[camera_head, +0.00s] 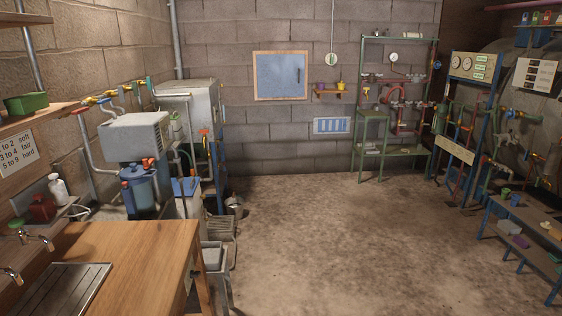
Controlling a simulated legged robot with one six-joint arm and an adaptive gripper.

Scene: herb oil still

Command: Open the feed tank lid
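No part is clearly marked as the feed tank, so I cannot tell which vessel it is. A grey box-shaped tank (135,136) sits high by the left wall, with pipes above it. Behind it stands a larger pale metal tank (203,95) with a flat top. Below the grey tank is a blue drum (139,188) with a lid on top. A white container with a blue top (186,187) stands to its right. These tops look closed, though small at this distance. My gripper is not in view.
A wooden counter (140,245) with a metal drainer (68,290) fills the lower left. A bucket (234,207) and crates stand beyond its right side. The concrete floor (320,230) is open in the middle. A blue bench (525,222) and pipe racks line the right.

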